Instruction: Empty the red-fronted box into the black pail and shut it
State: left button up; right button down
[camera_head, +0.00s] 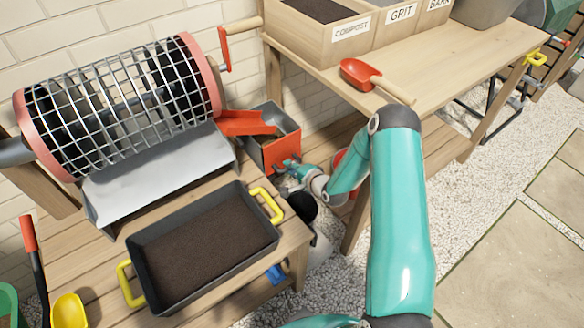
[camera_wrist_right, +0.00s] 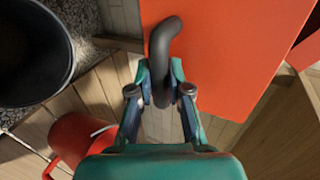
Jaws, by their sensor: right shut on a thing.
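The red-fronted box (camera_head: 281,151) is a grey open-topped box beside the sieve drum's stand in the head view. Its red front (camera_wrist_right: 225,55) fills the upper right of the wrist view, with a dark hooked handle (camera_wrist_right: 163,50) on it. My right gripper (camera_wrist_right: 161,92) is shut on this handle; the head view shows the same gripper (camera_head: 284,168) at the red front. The black pail (camera_wrist_right: 35,50) stands at the upper left of the wrist view, apart from the gripper; I see little inside it. My left gripper is not in view.
A black tray (camera_head: 270,240) of dark soil with yellow handles lies on the near bench. A mesh drum (camera_head: 120,105) stands behind it. A red bucket (camera_wrist_right: 72,140) stands below the pail in the wrist view. A red scoop (camera_head: 358,74) lies on the upper bench.

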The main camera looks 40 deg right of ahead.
jog(key=shift+s+f, duration=0.2)
